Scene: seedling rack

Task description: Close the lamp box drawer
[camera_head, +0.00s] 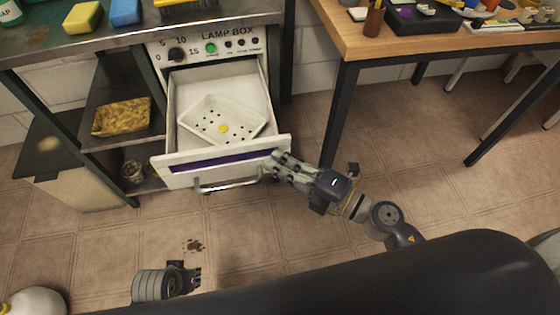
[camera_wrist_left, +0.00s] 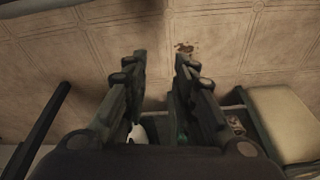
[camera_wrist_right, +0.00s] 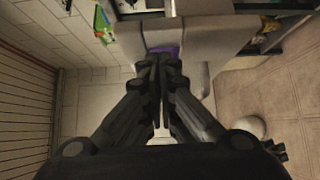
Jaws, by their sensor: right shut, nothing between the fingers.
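The lamp box (camera_head: 215,45) has a white control panel with a dial and a green button. Its drawer (camera_head: 275,144) is pulled out, with a purple strip and a metal handle (camera_head: 229,186) on its front. A white perforated tray (camera_head: 187,117) with a yellow round thing lies inside. My right gripper (camera_head: 275,160) is shut and empty, its tips at the right end of the drawer front; contact cannot be told. In the right wrist view its closed fingers (camera_wrist_right: 158,62) cover part of the front. My left gripper (camera_head: 198,276) is low near the floor, and its fingers (camera_wrist_left: 160,58) are apart and empty.
A wooden table (camera_head: 440,41) with dark legs stands on the right. A shelf on the left holds a yellow-brown tray (camera_head: 122,117). A jar (camera_head: 132,171) stands below it. The floor before the drawer is free apart from a dark stain (camera_head: 193,245).

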